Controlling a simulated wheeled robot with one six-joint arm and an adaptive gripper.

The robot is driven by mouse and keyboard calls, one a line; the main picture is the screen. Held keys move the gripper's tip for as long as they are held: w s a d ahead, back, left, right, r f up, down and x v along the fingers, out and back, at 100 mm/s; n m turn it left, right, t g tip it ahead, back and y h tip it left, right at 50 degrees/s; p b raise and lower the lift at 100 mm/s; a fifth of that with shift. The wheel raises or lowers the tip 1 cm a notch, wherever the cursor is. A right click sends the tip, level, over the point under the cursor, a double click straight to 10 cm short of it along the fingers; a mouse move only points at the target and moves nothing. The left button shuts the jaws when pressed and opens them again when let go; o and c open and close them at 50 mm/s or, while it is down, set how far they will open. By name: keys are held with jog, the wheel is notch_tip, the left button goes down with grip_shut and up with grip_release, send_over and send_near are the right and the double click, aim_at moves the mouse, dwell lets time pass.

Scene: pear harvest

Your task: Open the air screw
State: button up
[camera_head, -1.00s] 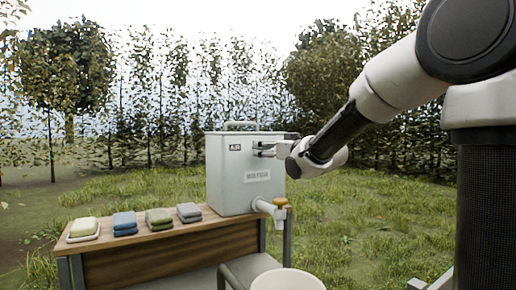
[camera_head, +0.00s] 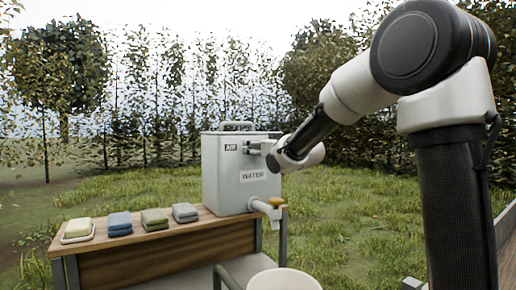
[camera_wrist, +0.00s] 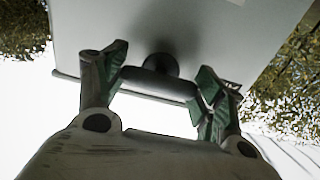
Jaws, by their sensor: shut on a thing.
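The air screw (camera_wrist: 155,83) is a dark crossbar on a round stem, on the wall of the grey water tank (camera_wrist: 215,35). In the head view the tank (camera_head: 222,178) stands on a table, with an "AIR" label near its top and a "WATER" label below. My gripper (camera_head: 257,147) reaches the tank beside the "AIR" label and hides the screw there. In the wrist view my gripper (camera_wrist: 160,73) has one finger at each end of the crossbar and is shut on it. How far the screw is turned cannot be told.
A tap (camera_head: 272,204) with a yellow handle sticks out low on the tank, above a white bucket (camera_head: 284,281).

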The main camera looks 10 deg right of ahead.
jog(key=shift+n, duration=0.3)
jog(key=n, duration=0.9)
jog(key=shift+a, duration=0.1)
jog(key=n, duration=0.4)
jog(key=shift+n, duration=2.1)
jog(key=shift+f, duration=0.1)
jog(key=o, duration=1.1)
jog(key=shift+c, duration=0.2)
